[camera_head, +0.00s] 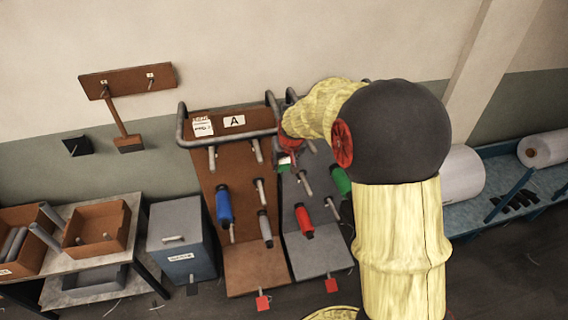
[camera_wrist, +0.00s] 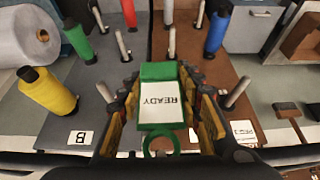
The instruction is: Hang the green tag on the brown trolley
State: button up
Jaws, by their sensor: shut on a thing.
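My gripper (camera_head: 287,152) is shut on the green tag (camera_head: 284,163), a green-framed card with a white face and a ring. In the wrist view the tag (camera_wrist: 161,98) reads READY upside down, with its ring low in the picture between the fingers (camera_wrist: 165,110). The brown trolley (camera_head: 238,250) stands against the wall, with a grey top rail, an A sign and a white card on its upper panel. Its pegs carry a blue and a grey spool. The tag is held by the trolley's upper right side, near the seam with the grey trolley; contact is unclear.
The grey trolley (camera_head: 318,259) stands directly right of the brown one, with red and green spools on pegs; the wrist view shows its B sign (camera_wrist: 81,137). A grey-blue bin (camera_head: 180,242) stands to the left. A wooden wall rack (camera_head: 126,81) hangs above a bench.

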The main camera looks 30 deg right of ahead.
aim_at(288, 159)
jog(key=shift+s+f, duration=0.1)
jog(key=shift+f, duration=0.05)
jog(key=o, duration=1.4)
jog(key=shift+c, duration=0.2)
jog(key=shift+s+a+f+p+v, duration=0.1)
jog(key=shift+s+p+v, duration=0.25)
jog(key=shift+v, duration=0.95)
jog(key=shift+s+a+f+p+v, duration=0.15)
jog(key=shift+p+v, duration=0.45)
jog(key=shift+v, duration=0.75)
jog(key=shift+s+f+p+v, duration=0.15)
jog(key=shift+p+v, duration=0.3)
jog(key=shift+v, duration=0.85)
